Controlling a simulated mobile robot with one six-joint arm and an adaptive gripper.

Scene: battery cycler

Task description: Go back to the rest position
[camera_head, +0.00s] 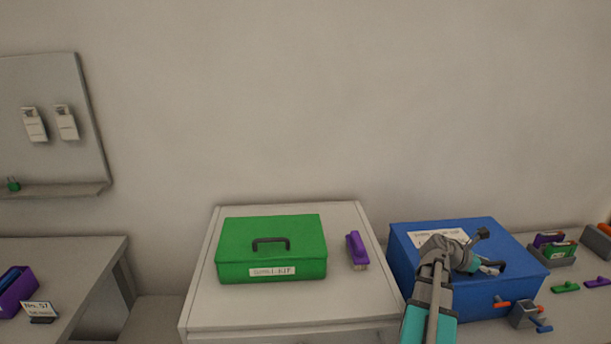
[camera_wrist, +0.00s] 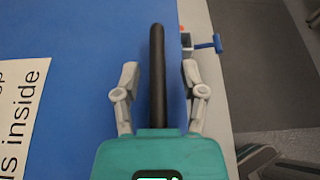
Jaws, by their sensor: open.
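My gripper (camera_head: 492,266) is over the blue box (camera_head: 473,286) on the right in the head view. In the wrist view my gripper (camera_wrist: 160,75) is open, with one finger on each side of a black bar handle (camera_wrist: 157,70) on the blue lid (camera_wrist: 85,75). The fingers do not touch the handle there. The height of the fingertips over the lid is hard to tell. A white label (camera_wrist: 22,105) with black print lies on the lid. My arm hides part of the box in the head view.
A green box (camera_head: 271,250) with a dark handle stands on the middle cabinet, beside a purple brush-like item (camera_head: 357,250). A grey block (camera_head: 523,315) with orange and blue handles stands before the blue box. Small holders and tools lie at far right.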

